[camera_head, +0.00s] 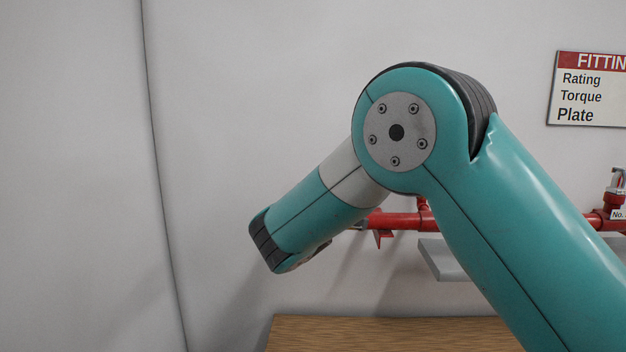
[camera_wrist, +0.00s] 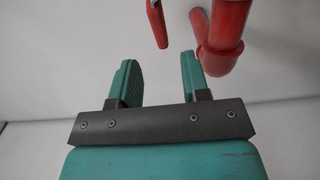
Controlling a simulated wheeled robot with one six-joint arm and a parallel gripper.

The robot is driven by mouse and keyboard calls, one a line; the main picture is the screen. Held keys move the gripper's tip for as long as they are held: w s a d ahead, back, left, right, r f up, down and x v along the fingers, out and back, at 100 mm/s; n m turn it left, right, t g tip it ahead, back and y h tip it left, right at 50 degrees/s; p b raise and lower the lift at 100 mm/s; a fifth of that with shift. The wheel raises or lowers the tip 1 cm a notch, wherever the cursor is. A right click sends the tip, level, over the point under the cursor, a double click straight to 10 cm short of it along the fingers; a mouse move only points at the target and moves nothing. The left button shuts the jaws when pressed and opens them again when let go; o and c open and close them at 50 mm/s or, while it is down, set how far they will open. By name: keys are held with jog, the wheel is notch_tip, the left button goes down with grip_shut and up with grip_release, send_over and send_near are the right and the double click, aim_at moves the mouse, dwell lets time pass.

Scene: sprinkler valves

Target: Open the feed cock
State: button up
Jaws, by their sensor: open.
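In the wrist view my gripper (camera_wrist: 156,66) is open, with its two teal fingers apart and nothing between them. A flat red bar (camera_wrist: 156,22), like a lever, hangs from the top edge; its lower end is just beyond the gap between the fingers. A thick red pipe fitting (camera_wrist: 222,42) stands just beyond and to the right of the right finger. I cannot tell whether either belongs to the feed cock. In the head view my arm hides my gripper and much of the red pipe (camera_head: 398,220) on the wall.
A red fitting with a metal top and a "No." tag (camera_head: 618,214) is at the right edge. A grey shelf (camera_head: 440,262) sits below the pipe, partly hidden by my arm. A wooden surface (camera_head: 380,335) is lower down. A sign (camera_head: 590,95) hangs upper right. The left wall is bare.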

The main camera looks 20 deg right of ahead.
jog(key=p+x, duration=0.3)
jog(key=x, duration=0.5)
jog(key=shift+w, duration=0.3)
grip_shut()
